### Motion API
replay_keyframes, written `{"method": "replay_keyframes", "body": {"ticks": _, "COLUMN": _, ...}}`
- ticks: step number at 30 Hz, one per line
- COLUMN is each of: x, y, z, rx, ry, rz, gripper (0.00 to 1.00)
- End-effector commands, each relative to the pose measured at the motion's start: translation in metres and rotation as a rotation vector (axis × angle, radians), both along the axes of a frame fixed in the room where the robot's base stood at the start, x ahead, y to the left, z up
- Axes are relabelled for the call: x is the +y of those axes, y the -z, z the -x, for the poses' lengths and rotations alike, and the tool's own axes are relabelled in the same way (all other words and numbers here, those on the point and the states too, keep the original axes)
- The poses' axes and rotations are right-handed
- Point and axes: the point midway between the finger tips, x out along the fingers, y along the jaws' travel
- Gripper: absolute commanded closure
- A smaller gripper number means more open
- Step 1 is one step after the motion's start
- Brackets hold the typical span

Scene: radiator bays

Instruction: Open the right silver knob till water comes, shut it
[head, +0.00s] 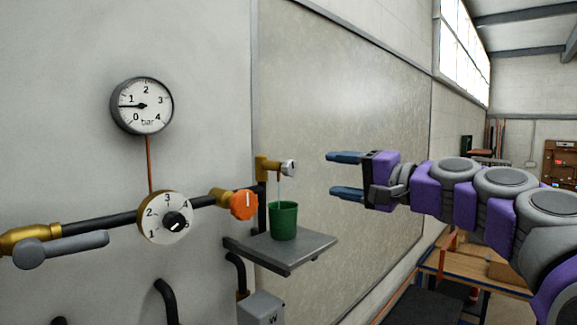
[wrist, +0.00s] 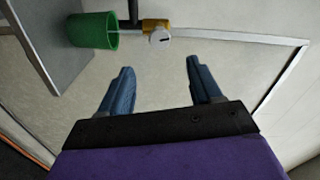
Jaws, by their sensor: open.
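The silver knob (head: 289,167) sits on the end of a small brass tap (head: 264,168) on the wall; it also shows at the top of the wrist view (wrist: 160,36). A thin stream of water (head: 279,189) appears to run from the tap into the green cup (head: 283,222). The cup stands upright on a grey shelf (head: 300,243) below the tap. My gripper (head: 330,174) is open and empty, to the right of the knob and apart from it. In the wrist view the knob lies beyond the gap between the fingers (wrist: 159,66).
A pressure gauge (head: 142,106) reads just under 1 bar. Left of the tap are a numbered dial (head: 165,217), an orange knob (head: 243,205) and a grey lever (head: 62,249) on the pipe. A grey box (head: 260,308) is below the shelf. The space between gripper and knob is clear.

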Motion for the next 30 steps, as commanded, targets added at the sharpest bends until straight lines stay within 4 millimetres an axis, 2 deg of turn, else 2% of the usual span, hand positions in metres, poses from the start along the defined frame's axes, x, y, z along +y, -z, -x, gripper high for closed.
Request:
{"method": "replay_keyframes", "body": {"ticks": 18, "x": 0.093, "y": 0.001, "z": -0.074, "rx": 0.003, "ry": -0.001, "rz": 0.003, "gripper": 0.36}}
{"method": "replay_keyframes", "body": {"ticks": 24, "x": 0.112, "y": 0.001, "z": -0.087, "rx": 0.003, "ry": -0.002, "rz": 0.004, "gripper": 0.36}}
{"method": "replay_keyframes", "body": {"ticks": 30, "x": 0.118, "y": 0.0, "z": -0.091, "rx": 0.002, "ry": -0.002, "rz": 0.001, "gripper": 0.36}}
